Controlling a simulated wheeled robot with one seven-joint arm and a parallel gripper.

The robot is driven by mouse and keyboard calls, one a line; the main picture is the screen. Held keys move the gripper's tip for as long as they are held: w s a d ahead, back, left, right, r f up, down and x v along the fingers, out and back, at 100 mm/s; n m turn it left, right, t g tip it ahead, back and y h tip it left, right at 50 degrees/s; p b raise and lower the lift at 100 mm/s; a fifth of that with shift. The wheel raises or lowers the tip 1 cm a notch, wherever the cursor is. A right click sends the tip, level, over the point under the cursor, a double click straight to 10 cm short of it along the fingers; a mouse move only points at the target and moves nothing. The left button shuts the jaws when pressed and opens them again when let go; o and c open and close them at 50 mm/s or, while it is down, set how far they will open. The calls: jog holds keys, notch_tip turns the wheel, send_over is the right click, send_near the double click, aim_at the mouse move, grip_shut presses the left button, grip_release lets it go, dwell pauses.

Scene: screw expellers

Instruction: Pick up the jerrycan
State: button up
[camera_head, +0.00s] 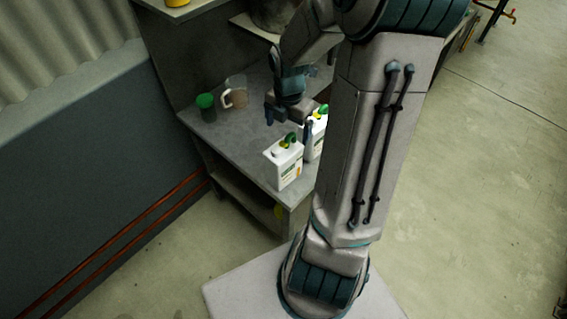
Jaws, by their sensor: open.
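A white jerrycan (284,167) with a green-and-yellow top and a printed label stands upright near the front edge of the grey bench. A second white container (317,141) with a green top stands just behind it to the right, partly hidden by my arm. My gripper (288,125) points down with its fingers apart and nothing visible between them. In the picture it is just above and behind the front jerrycan's top. I cannot tell its exact height or whether a finger touches either container.
The grey bench (235,137) also holds a green-lidded jar (206,107) and a clear jug (236,92) at the back left. Dark machine panels rise behind. A lower shelf (245,195) lies under the bench. The concrete floor at right is mostly clear.

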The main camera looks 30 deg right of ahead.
aim_at(287, 140)
notch_tip(287, 140, down, 8)
jog(key=shift+a+b, duration=0.15)
jog(key=shift+b, duration=0.4)
jog(key=c, duration=1.9)
